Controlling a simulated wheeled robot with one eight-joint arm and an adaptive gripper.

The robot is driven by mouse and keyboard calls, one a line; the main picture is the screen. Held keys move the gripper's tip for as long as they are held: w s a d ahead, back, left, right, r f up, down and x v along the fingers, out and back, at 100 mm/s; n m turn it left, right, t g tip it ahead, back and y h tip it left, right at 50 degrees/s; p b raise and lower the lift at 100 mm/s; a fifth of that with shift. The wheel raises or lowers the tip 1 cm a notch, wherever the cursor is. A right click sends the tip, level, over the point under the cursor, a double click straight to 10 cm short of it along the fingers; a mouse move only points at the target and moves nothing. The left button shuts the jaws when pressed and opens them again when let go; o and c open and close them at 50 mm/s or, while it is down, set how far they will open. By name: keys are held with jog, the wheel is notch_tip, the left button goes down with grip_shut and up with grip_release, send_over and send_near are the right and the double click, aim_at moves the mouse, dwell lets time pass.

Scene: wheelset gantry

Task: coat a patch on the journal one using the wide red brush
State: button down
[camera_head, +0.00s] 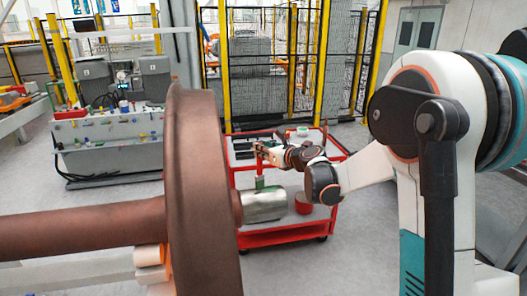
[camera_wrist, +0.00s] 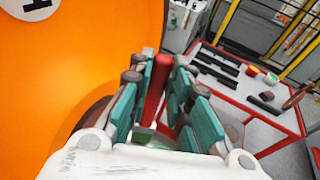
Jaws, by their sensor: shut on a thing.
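The journal (camera_head: 264,205) is a bare silver cylinder sticking out to the right of the large brown wheel (camera_head: 200,190). My gripper (camera_head: 262,152) is above the journal and apart from it, over the red cart. In the wrist view, my gripper's green-padded fingers (camera_wrist: 160,90) are closed around the red handle (camera_wrist: 156,86) of the brush. In the head view the brush is too small to make out surely; a small green piece (camera_head: 260,182) shows just above the journal.
A brown axle (camera_head: 80,230) runs left from the wheel. An orange surface (camera_wrist: 70,70) fills the wrist view's left. Yellow-posted fencing stands behind.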

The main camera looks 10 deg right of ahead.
jog(key=shift+r+p, duration=1.35)
jog(key=shift+r, duration=1.25)
jog(key=shift+r+p, duration=0.8)
jog(key=shift+r, duration=0.7)
